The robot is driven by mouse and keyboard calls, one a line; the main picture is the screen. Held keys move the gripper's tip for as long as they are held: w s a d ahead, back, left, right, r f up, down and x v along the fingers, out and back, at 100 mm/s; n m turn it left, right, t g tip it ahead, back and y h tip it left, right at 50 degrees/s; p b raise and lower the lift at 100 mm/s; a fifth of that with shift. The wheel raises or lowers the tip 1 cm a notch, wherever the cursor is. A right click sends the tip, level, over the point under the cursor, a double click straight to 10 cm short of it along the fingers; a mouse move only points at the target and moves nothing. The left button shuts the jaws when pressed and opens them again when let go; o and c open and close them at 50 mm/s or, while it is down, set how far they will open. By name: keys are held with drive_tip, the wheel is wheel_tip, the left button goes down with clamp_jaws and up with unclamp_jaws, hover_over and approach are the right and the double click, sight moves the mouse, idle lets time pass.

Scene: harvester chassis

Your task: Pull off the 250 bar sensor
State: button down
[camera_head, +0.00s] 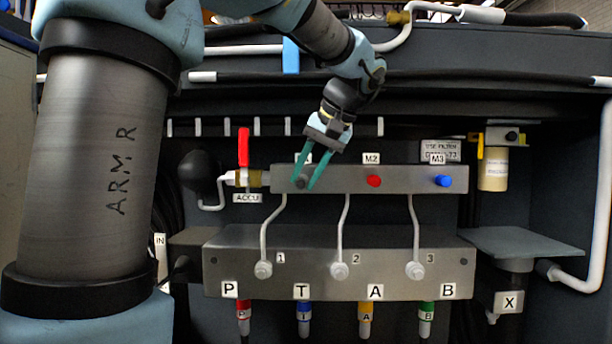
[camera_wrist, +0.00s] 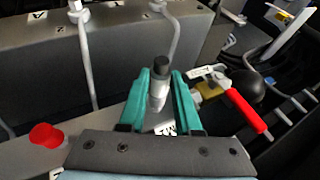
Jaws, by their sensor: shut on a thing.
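A grey cylindrical sensor with a black end (camera_wrist: 159,88) stands between my gripper's teal fingers in the wrist view. In the head view its dark round end (camera_head: 301,182) shows at the left port of the upper manifold (camera_head: 408,181). No pressure marking on it is readable. My gripper (camera_head: 307,181) reaches down to it from above, with a finger on each side. In the wrist view my gripper (camera_wrist: 162,78) is shut on the sensor. The label above this port is mostly hidden by the fingers. I cannot tell whether the sensor is still seated.
A red cap (camera_head: 374,181) at M2 and a blue cap (camera_head: 443,181) at M3 sit to the right. A red-handled valve (camera_head: 243,148) stands close on the left. Pipes run down to the lower block (camera_head: 310,285). A hose (camera_head: 430,77) crosses above.

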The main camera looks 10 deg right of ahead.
drive_tip(key=shift+s, duration=0.15)
drive_tip(key=shift+s+a+b, duration=0.2)
drive_tip(key=shift+s+b, duration=0.15)
drive_tip(key=shift+s, duration=0.5)
drive_tip(key=shift+s+a+b, duration=0.15)
drive_tip(key=shift+s+b, duration=0.2)
drive_tip(key=shift+s, duration=0.5)
